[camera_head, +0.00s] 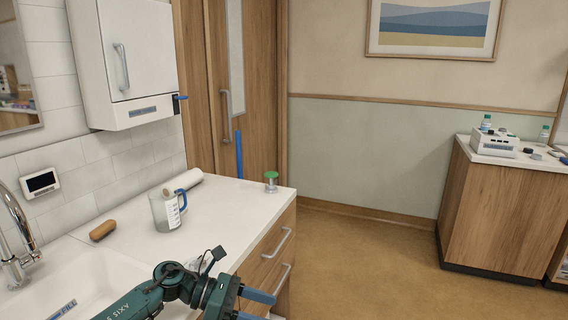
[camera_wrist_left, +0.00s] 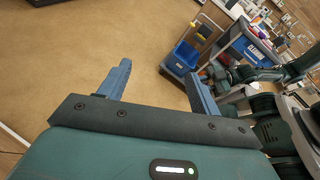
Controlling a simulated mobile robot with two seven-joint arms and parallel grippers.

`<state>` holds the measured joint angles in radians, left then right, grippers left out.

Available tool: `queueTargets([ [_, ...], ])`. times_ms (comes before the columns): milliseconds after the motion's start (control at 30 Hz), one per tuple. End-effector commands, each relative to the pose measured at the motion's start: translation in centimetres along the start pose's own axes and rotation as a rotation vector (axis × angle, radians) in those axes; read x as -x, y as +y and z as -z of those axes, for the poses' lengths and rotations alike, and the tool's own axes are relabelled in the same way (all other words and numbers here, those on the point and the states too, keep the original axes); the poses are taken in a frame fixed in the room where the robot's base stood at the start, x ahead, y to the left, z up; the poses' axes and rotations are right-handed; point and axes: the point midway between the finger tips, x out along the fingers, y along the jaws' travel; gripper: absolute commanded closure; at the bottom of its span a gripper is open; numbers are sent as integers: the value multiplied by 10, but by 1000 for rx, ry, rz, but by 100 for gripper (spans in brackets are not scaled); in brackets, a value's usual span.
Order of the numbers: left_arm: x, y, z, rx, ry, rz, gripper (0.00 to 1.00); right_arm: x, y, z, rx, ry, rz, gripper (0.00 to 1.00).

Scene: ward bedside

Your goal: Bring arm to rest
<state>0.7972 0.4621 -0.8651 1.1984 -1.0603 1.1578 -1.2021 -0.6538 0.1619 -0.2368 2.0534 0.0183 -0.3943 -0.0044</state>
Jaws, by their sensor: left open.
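My left arm comes in from the lower left in the head view, over the front edge of the sink counter (camera_head: 225,212). My left gripper (camera_head: 268,306) points to the right, past the counter's drawers. In the left wrist view its two blue fingers (camera_wrist_left: 158,88) stand wide apart, with only brown floor and distant things beyond them. It is open and empty. My right gripper does not show in the head view. Teal and dark arm parts of mine show at the right of the left wrist view.
A jug (camera_head: 166,211) with a blue handle, a green-lidded jar (camera_head: 271,181) and a brown roll (camera_head: 102,230) stand or lie on the counter. A tap (camera_head: 14,240) rises by the sink. A blue-bucketed cart (camera_wrist_left: 186,56) stands beyond. The floor (camera_head: 370,260) right of the counter is clear.

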Motion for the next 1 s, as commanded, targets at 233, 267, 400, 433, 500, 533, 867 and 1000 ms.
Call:
queueTargets([
  [233,-46,-38,-3,743,-626,-45,36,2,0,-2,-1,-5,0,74],
  [267,-45,-39,-1,845,-698,-49,36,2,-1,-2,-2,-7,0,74],
  [400,-28,-46,30,1339,-1019,-63,36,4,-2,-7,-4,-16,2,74],
  [433,-24,-48,40,1447,-1086,-64,36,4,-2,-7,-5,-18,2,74],
  [500,-12,-55,68,1701,-1241,-70,36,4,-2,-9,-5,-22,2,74],
  [533,-7,-60,82,1812,-1309,-71,36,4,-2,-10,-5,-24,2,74],
  [867,25,-147,218,-2415,1689,88,36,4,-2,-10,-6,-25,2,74],
  [1000,28,-168,237,-2275,1598,87,36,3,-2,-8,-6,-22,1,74],
])
